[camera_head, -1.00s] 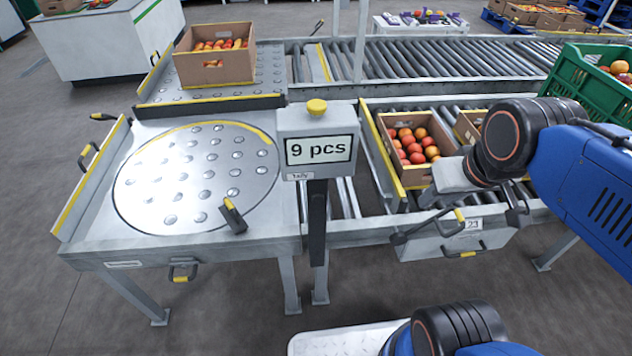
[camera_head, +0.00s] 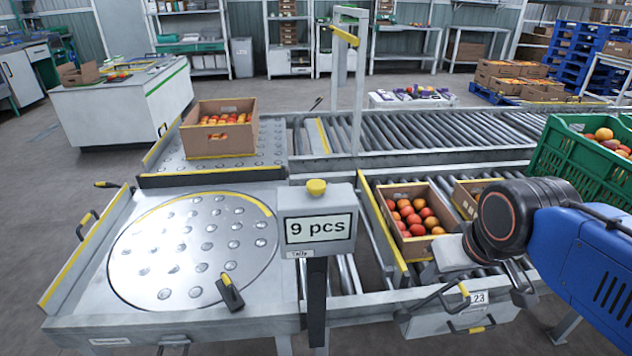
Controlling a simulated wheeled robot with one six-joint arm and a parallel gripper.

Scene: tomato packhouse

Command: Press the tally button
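The tally button is a yellow knob (camera_head: 316,187) on top of a grey display box (camera_head: 316,256). The box reads "9 pcs", has a small "Tally" label and stands on a dark post. My gripper (camera_head: 480,282) is at the right, at the end of my blue arm, well apart from the button. It is seen over the front of the roller conveyor, near a tomato carton. Its fingers are partly hidden by my wrist and hard to tell from the dark handles behind, so their opening is unclear. Nothing visible touches the button.
A round ball-transfer plate (camera_head: 195,250) with a dark lever (camera_head: 230,292) lies left of the display. Cartons of tomatoes (camera_head: 412,215) sit on the rollers to the right. A green crate (camera_head: 570,160) stands at far right. The space above the button is clear.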

